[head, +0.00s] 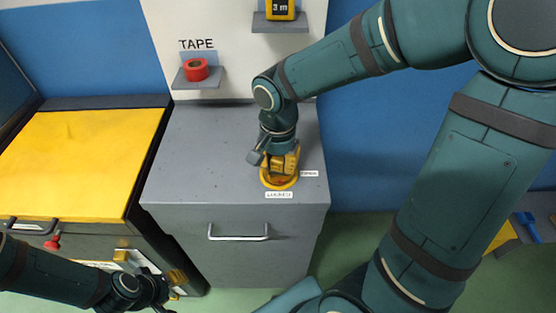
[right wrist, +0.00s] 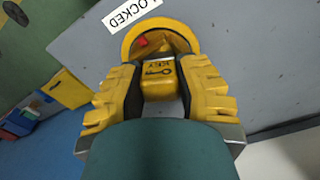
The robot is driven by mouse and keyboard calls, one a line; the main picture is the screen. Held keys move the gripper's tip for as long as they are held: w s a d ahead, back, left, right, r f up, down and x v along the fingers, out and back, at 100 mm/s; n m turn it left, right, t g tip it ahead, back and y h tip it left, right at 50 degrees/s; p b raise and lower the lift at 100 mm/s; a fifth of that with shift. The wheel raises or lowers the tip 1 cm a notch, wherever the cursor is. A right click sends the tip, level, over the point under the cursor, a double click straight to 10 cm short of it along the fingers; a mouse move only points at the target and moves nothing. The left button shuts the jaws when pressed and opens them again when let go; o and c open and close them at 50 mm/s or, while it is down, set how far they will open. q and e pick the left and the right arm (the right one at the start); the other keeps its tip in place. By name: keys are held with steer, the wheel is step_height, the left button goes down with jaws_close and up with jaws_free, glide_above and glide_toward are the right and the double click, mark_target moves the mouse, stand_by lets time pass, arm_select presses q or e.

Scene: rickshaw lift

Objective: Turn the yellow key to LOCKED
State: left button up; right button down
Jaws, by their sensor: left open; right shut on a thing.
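The yellow key (right wrist: 160,75) has a key symbol and sits upright in a round yellow ring (right wrist: 128,45) on the grey cabinet top. My right gripper (head: 281,163) points down and is shut on the key, one yellow finger on each side. A red mark (right wrist: 142,42) shows inside the ring. The LOCKED label (right wrist: 132,12), partly cut off, lies just beside the ring in the right wrist view. In the head view the key is mostly hidden by the gripper. My left gripper (head: 165,285) is open at the lower left, away from the key.
The grey cabinet (head: 200,160) has a drawer handle (head: 238,237) in front. A red tape roll (head: 196,69) sits on a wall shelf behind. A yellow-topped unit (head: 80,155) stands to the left. The cabinet top left of the ring is clear.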

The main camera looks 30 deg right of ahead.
steer(key=shift+m, duration=0.5)
steer(key=c, duration=0.7)
jaws_free()
steer(key=shift+o, duration=0.2)
